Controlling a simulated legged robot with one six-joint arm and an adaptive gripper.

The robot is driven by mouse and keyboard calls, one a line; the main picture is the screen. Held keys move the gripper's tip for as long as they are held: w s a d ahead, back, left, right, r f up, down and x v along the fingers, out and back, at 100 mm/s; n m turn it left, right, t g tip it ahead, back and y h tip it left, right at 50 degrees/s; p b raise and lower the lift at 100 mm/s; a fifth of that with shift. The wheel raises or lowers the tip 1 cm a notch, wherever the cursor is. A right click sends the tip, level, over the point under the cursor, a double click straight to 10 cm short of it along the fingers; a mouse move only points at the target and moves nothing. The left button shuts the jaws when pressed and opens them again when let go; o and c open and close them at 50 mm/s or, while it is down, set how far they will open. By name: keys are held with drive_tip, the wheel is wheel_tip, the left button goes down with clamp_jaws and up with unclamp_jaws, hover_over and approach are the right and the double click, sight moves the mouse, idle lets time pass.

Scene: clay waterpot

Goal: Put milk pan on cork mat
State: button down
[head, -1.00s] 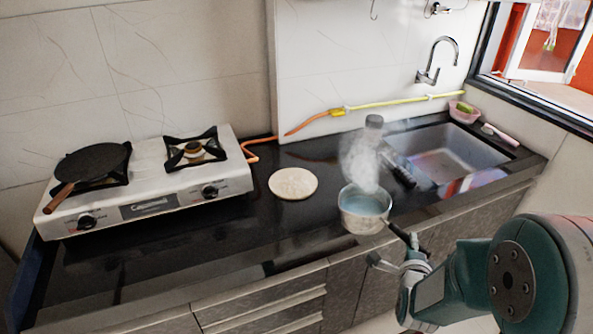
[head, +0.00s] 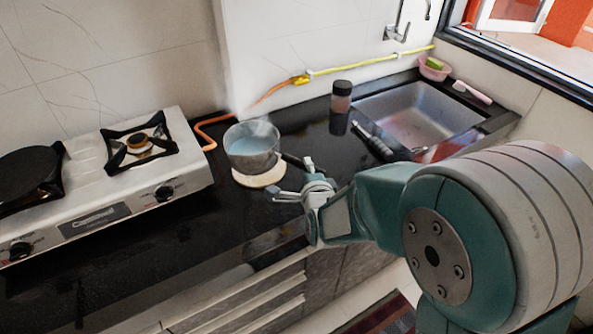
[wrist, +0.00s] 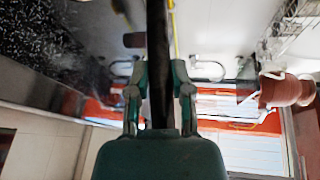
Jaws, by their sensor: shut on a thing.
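The milk pan (head: 252,148), a grey metal pan with pale liquid in it, is over the round, pale cork mat (head: 262,180) in the head view. The mat's front edge shows below the pan. I cannot tell whether the pan's base touches it or hangs just above. My gripper (head: 292,180) is at the right of the pan, shut on its dark handle. In the wrist view the handle (wrist: 158,50) runs upright between the fingers of my gripper (wrist: 159,88). The pan's bowl cannot be made out there.
A white gas stove (head: 100,205) with a dark flat pan (head: 28,175) is at left. A dark-lidded jar (head: 341,97) and a black torch-like object (head: 375,140) lie near the sink (head: 420,110). The black counter (head: 190,240) in front is clear.

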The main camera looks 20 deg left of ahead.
drive_tip(key=w+a+f, duration=0.4)
drive_tip(key=w+f, duration=0.4)
drive_tip(key=f, duration=0.3)
drive_tip(key=shift+w, duration=0.15)
drive_tip(key=c, duration=0.5)
unclamp_jaws()
drive_tip(key=shift+d, duration=0.2)
drive_tip(key=shift+c, duration=0.2)
drive_tip(key=shift+d, duration=0.15)
